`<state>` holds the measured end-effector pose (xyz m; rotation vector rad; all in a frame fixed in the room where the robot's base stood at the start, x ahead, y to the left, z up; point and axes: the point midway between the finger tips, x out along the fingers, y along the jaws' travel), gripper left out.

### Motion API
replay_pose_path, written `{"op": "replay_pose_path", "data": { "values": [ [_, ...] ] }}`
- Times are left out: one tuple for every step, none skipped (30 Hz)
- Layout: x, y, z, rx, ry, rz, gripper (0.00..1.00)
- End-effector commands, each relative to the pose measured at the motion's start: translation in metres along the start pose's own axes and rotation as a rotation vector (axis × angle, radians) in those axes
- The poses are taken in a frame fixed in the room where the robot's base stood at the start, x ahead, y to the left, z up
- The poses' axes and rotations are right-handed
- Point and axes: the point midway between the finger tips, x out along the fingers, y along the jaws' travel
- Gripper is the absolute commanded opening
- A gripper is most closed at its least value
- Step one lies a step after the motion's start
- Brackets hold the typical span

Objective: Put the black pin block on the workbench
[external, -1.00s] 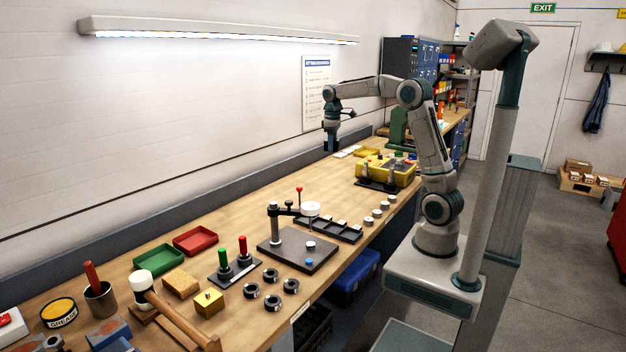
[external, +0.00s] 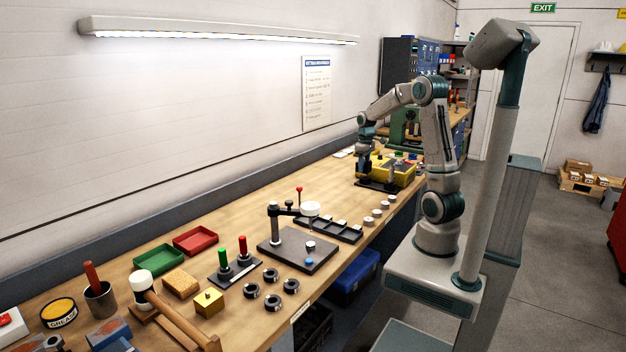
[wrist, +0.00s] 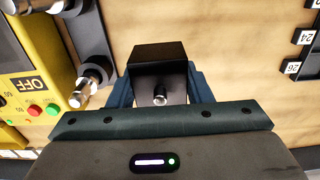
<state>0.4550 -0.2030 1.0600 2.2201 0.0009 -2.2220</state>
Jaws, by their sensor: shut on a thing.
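The black pin block (wrist: 160,58) is a dark block with a small silver pin, seen in the middle of the wrist view between the dark blue fingers of my gripper (wrist: 160,86). The fingers are shut on its two sides. In the external view my gripper (external: 362,168) points down at the far part of the workbench (external: 335,195), just left of a yellow box. The block is too small and dark to make out there. I cannot tell whether its underside touches the wooden top.
The yellow box (external: 398,172), with a red and a green button in the wrist view (wrist: 42,70), stands close beside my gripper. A dark fixture with silver pins (wrist: 92,80) lies between them. Number tags (wrist: 303,38) are at the right. Bare wood surrounds the block's far side.

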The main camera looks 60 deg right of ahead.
Motion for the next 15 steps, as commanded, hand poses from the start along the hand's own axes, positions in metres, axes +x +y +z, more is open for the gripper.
{"op": "replay_pose_path", "data": {
  "values": [
    [0.006,-0.001,-0.001,-0.001,-0.001,-0.001,0.11],
    [0.009,-0.001,-0.001,-0.001,-0.001,-0.001,0.11],
    [0.013,-0.003,-0.003,-0.002,-0.001,-0.001,0.11],
    [0.015,-0.006,-0.005,-0.002,-0.001,0.0,0.11],
    [0.018,-0.009,-0.008,-0.003,-0.001,0.0,0.11],
    [0.022,-0.014,-0.013,-0.005,-0.002,-0.001,0.11],
    [0.025,-0.019,-0.017,-0.005,-0.002,-0.002,0.11],
    [0.029,-0.024,-0.021,-0.006,-0.001,-0.002,0.11],
    [0.035,-0.031,-0.028,-0.007,-0.003,-0.003,0.11],
    [0.038,-0.036,-0.033,-0.006,-0.002,-0.002,0.11],
    [0.043,-0.041,-0.037,-0.007,-0.003,-0.003,0.11],
    [0.048,-0.047,-0.044,-0.007,-0.002,-0.001,0.11],
    [0.052,-0.052,-0.049,-0.006,-0.002,-0.002,0.11],
    [0.056,-0.057,-0.053,-0.006,-0.002,-0.002,0.11],
    [0.061,-0.063,-0.059,-0.005,-0.001,-0.002,0.11]
  ]
}}
